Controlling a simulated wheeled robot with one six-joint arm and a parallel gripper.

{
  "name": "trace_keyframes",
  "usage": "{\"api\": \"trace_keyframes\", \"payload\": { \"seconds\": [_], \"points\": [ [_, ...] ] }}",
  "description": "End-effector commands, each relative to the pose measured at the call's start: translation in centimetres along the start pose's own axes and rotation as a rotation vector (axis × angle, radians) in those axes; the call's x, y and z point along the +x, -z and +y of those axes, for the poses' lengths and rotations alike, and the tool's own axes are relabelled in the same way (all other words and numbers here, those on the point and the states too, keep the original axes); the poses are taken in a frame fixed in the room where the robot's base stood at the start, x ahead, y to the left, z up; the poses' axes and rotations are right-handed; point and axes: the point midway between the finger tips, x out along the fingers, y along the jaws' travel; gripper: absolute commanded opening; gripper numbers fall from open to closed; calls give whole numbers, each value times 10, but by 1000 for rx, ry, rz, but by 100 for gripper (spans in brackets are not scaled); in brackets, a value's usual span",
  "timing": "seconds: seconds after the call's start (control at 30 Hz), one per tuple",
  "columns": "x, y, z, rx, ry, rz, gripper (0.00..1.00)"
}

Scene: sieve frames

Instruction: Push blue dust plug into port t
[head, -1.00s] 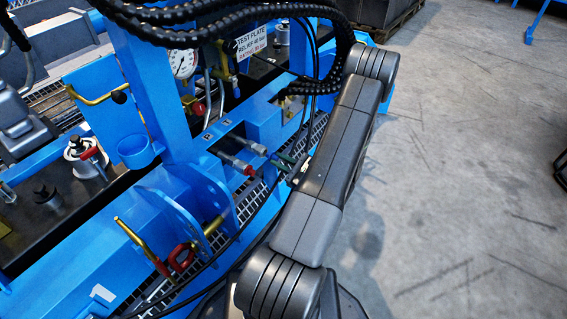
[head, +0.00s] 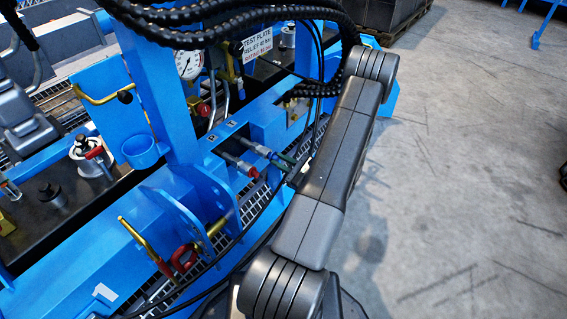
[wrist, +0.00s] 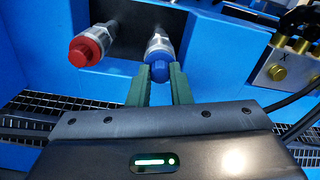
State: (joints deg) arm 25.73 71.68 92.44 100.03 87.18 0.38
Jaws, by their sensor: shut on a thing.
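The blue dust plug (wrist: 160,70) sits at the end of the right silver fitting (wrist: 161,46) in the wrist view, in line with it and seemingly touching. How deep it sits cannot be told. My gripper (wrist: 160,82) has its two green fingers on either side of the plug, shut on it. In the head view the right fitting (head: 246,144) points out of a recess in the blue frame, with the blue plug (head: 262,151) at its tip. My gripper (head: 281,161) reaches it from the right.
A red plug (wrist: 85,48) caps the left fitting, close beside my fingers. Black hoses (head: 318,60) hang near my arm. A gauge (head: 188,64) stands behind. Open floor (head: 470,170) lies at the right.

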Motion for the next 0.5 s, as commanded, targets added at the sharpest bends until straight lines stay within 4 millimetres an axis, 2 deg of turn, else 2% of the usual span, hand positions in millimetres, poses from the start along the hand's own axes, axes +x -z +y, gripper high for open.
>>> {"api": "trace_keyframes", "payload": {
  "seconds": [0.3, 0.33, 0.43, 0.5],
  "points": [
    [10, 0, 0, -1, -2, 0, 0],
    [10, 0, 0, -1, -1, 0, 22],
    [10, 0, 0, 0, -1, 0, 42],
    [10, 0, 0, 0, -1, 0, 43]
  ]
}}
